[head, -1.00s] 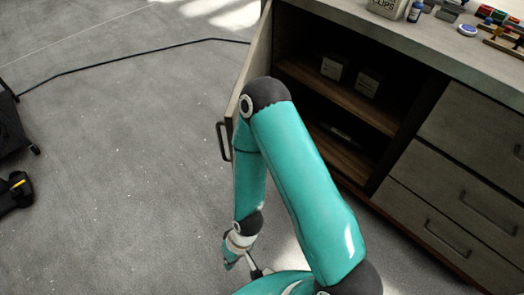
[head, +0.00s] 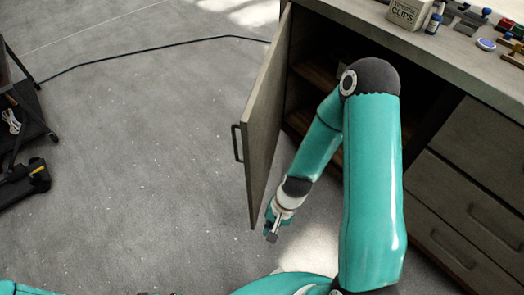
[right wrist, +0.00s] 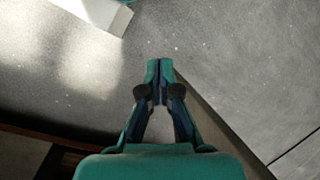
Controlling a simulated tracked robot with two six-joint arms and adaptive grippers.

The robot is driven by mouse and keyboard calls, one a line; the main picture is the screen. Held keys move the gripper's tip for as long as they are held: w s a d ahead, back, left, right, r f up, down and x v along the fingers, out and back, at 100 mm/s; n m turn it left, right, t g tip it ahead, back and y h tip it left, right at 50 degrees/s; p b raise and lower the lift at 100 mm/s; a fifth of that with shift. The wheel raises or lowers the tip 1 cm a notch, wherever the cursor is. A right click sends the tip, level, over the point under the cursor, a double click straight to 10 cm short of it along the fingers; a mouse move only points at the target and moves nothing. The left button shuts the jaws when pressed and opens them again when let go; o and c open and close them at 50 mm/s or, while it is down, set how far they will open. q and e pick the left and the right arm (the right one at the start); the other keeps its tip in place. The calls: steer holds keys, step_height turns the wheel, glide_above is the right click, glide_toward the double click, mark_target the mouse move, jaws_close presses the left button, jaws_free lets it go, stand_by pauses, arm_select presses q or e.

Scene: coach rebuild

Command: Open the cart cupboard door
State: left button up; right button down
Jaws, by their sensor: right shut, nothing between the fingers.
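The cart cupboard door (head: 268,120) stands swung out from the cabinet, with its dark bar handle (head: 237,143) on the outer face at the left. The open cupboard interior (head: 302,78) shows a wooden shelf, partly hidden behind my right arm. My right gripper (head: 272,237) is low on the inner side of the door, by its lower free corner; I cannot tell whether it touches. In the right wrist view the gripper (right wrist: 160,66) is shut and empty, pointing over the floor beside a panel edge. My left gripper is out of view.
Drawers (head: 470,200) fill the cabinet's right side. A clips box (head: 412,12), a small bottle (head: 435,20) and stamps stand on the worktop. A black cable (head: 150,52) crosses the floor.

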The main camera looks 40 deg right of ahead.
steer(key=w+d+r+m+t+y+p, duration=0.1)
steer(key=d+r+m+t+p, duration=0.15)
steer(key=d+r+m, duration=0.6)
steer(key=m+t+y+p, duration=0.1)
steer(key=m+t+p, duration=0.25)
steer(key=m, duration=0.55)
glide_toward(253, 160)
steer(key=s+d+r+b, duration=0.1)
steer(key=s+d, duration=0.3)
steer(key=s, duration=0.1)
steer(key=shift+t, duration=0.3)
steer(key=b+x, duration=0.1)
steer(key=x, duration=0.2)
steer(key=r+b+x, duration=0.1)
steer(key=x, duration=0.3)
steer(key=w+b+x, duration=0.1)
steer(key=x, duration=0.2)
steer(key=shift+w+a+f, duration=0.15)
steer(key=shift+w+a, duration=0.1)
steer(key=shift+a, duration=0.3)
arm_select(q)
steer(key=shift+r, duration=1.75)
arm_select(e)
steer(key=shift+w+a, duration=0.5)
steer(key=shift+w, duration=0.1)
